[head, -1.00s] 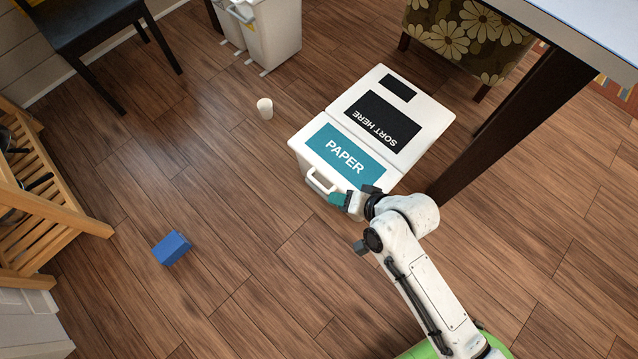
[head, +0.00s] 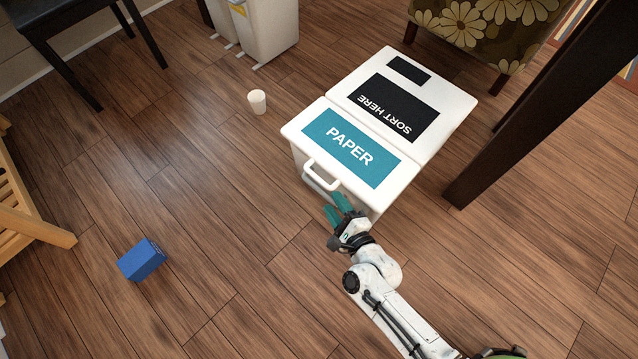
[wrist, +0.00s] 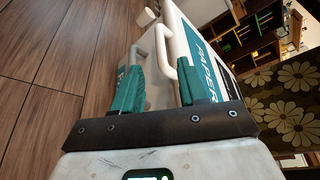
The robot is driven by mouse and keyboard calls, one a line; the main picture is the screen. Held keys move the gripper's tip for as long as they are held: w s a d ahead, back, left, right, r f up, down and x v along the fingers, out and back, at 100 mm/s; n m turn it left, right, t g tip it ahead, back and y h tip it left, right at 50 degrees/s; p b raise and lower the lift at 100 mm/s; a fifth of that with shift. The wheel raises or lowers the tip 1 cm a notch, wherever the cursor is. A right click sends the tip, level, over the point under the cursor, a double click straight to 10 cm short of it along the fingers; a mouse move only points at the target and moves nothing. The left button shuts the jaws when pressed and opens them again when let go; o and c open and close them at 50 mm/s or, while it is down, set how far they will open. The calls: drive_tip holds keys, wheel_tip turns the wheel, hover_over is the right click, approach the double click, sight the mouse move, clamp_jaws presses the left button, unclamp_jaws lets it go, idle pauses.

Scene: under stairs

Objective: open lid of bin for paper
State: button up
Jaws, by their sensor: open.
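The paper bin is a white box with a closed front lid (head: 312,112) bearing a teal PAPER label (head: 350,148). A white loop handle (head: 321,177) sits at the lid's front edge. My gripper (head: 338,208), with teal fingers, is open just in front of the handle, at the near side of the bin. In the wrist view the handle (wrist: 164,62) shows beyond and between the two open fingers, and nothing is clamped. I cannot tell whether a finger touches the handle.
Behind the PAPER lid is a second panel marked SORT HERE (head: 395,108). A dark table leg (head: 520,115) stands close on the right, with a flowered armchair (head: 480,30) behind.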

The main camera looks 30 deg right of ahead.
sight(320, 183)
drive_tip(key=b+x, duration=0.1)
drive_tip(key=x, duration=0.8)
drive_tip(key=shift+w+b, duration=0.3)
drive_tip(key=shift+c, duration=0.2)
clamp_jaws()
idle(0.8)
